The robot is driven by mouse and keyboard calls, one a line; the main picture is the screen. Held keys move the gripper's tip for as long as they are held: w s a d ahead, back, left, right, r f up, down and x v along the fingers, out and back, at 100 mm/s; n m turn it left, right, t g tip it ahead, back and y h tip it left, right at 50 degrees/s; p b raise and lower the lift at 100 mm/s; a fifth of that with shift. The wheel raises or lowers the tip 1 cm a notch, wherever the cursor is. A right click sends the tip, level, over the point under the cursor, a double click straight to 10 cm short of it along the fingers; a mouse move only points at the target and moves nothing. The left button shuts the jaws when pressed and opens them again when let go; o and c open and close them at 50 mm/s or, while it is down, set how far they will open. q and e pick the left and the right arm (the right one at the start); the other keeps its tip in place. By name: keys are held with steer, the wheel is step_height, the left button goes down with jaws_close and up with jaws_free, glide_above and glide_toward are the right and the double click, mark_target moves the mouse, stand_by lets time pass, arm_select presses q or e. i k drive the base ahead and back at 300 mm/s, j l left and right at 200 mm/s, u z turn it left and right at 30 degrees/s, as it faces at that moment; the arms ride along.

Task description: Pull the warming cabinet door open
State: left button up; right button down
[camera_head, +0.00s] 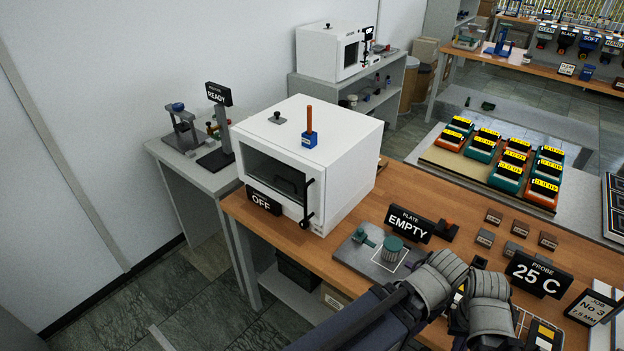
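The warming cabinet (345,160) is a white box on the near left of the wooden bench. I take it to be the one with the black OFF sign (264,202) at its front. Its door (262,168) has a dark window and looks closed. The black upright handle (308,200) is on the door's right edge, with nothing touching it. My dark arm comes in from the bottom to grey rounded wrist parts to the right of the cabinet, well apart from the handle. I cannot make out left fingertips clearly. I cannot identify a right gripper.
A blue holder with an orange stick (309,134) stands on the cabinet top. A grey plate fixture (352,250) and the EMPTY sign (408,225) stand between cabinet and arm. A grey side table (205,180) adjoins the left. Floor in front of the door is open. A similar white cabinet (325,55) stands behind.

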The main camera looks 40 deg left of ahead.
mark_target(312, 209)
steer(key=u, duration=1.5)
